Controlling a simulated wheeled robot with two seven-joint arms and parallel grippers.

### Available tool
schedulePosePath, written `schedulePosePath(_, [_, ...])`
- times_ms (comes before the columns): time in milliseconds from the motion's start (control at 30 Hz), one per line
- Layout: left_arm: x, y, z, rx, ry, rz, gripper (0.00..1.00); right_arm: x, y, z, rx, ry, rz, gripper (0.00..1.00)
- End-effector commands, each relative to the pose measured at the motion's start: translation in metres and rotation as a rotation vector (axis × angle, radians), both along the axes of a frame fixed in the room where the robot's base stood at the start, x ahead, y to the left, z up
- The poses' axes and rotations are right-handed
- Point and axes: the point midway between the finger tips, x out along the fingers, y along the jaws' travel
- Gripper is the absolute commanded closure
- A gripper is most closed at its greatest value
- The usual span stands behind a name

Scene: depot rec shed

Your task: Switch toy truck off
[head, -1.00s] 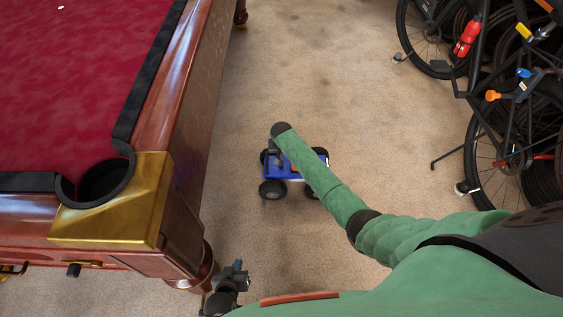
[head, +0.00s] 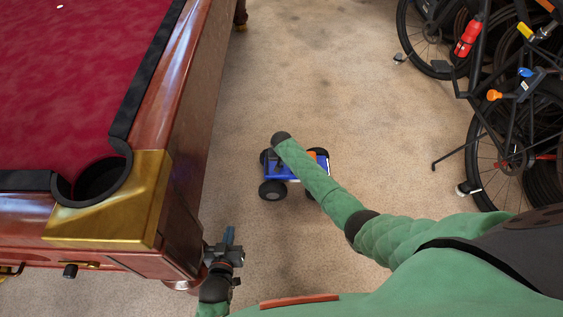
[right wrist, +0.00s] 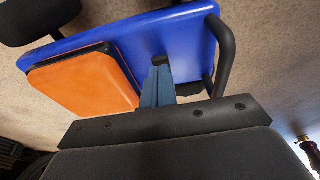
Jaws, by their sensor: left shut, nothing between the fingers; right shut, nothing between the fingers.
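The toy truck (head: 274,188) stands on the floor. It is blue with black wheels, and my right arm covers much of it in the head view. In the right wrist view its blue body (right wrist: 185,32) carries an orange block (right wrist: 85,82) and a black bar at one end. My right gripper (right wrist: 160,62) is shut and empty, its tips at the blue surface between the block and the bar; I cannot tell whether they touch. No switch can be made out. My left gripper (head: 229,234) is shut and empty beside the pool table's corner leg.
The pool table (head: 152,110) with red cloth and a brass corner fills the left side. Bicycles (head: 490,130) crowd the right. The carpeted floor (head: 330,70) beyond the truck is clear.

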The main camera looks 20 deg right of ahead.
Motion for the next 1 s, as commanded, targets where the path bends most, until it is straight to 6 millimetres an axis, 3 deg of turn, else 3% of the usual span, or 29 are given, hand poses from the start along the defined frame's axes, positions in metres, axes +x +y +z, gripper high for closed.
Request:
schedulePosePath(467, [-0.001,0.0,0.0,0.001,0.009,-0.001,1.0,-0.002,0.0,-0.002,-0.004,-0.014,-0.001,1.0])
schedulePosePath(733, [-0.044,0.005,-0.077,0.053,0.253,-0.022,1.0,-0.007,0.002,-0.009,-0.034,-0.114,-0.001,1.0])
schedulePosePath(1000, [-0.04,0.004,-0.072,0.05,0.237,-0.021,1.0,-0.004,0.001,-0.009,-0.032,-0.11,-0.002,1.0])
